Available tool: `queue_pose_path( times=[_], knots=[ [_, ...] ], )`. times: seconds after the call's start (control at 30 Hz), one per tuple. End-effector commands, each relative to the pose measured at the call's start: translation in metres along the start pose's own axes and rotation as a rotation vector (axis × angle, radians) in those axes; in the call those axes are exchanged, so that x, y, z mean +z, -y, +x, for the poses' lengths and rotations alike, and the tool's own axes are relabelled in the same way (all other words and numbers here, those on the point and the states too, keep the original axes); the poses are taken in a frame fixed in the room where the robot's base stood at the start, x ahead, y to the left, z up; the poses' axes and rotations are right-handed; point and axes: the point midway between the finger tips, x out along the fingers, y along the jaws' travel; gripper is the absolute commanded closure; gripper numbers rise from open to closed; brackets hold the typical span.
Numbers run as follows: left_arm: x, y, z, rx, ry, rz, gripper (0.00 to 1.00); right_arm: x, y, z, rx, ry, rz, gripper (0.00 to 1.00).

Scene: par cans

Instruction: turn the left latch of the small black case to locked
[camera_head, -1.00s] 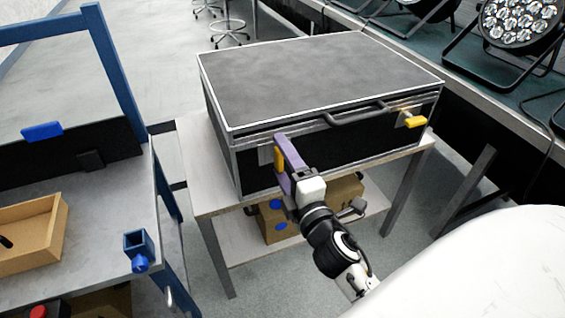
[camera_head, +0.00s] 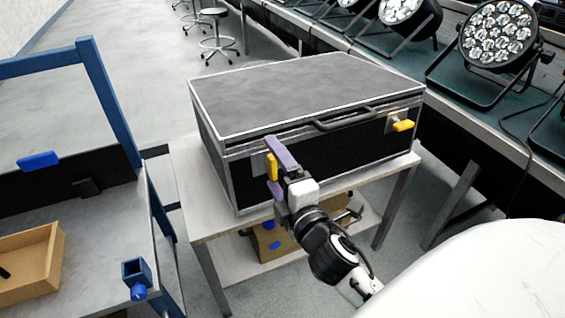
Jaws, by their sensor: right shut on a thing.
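The small black case (camera_head: 310,85) sits closed on a pale table, with metal edges and a dark handle (camera_head: 345,119) on its front. Its left latch (camera_head: 271,168) is a yellow tab on a metal plate, standing roughly upright and partly covered by my gripper. The right latch (camera_head: 403,126) is yellow and lies roughly level. My right gripper (camera_head: 274,172), with purple fingers, is shut on the left latch at the case's front left. Whether the latch is locked cannot be told. My left gripper is not in view.
The pale table (camera_head: 190,190) has a lower shelf with a cardboard box (camera_head: 270,241). A blue-framed bench (camera_head: 90,225) with a wooden tray (camera_head: 30,262) stands at the left. Par cans (camera_head: 497,35) stand on the bench at the right. Open floor lies behind.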

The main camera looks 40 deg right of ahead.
Motion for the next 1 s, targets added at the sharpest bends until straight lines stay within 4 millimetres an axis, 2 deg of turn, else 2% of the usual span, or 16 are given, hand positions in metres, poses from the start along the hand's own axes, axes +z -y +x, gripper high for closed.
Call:
queue_pose_path(
  times=[0.03,0.47,1.0],
  knots=[
    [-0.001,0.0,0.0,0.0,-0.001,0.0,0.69,-0.002,-0.019,-0.003,0.044,-0.009,0.002,0.31],
    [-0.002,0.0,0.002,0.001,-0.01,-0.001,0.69,-0.002,-0.017,-0.034,0.043,-0.01,0.002,0.31],
    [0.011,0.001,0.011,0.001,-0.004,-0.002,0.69,0.0,-0.007,-0.072,0.029,-0.007,0.003,0.31]
  ],
)
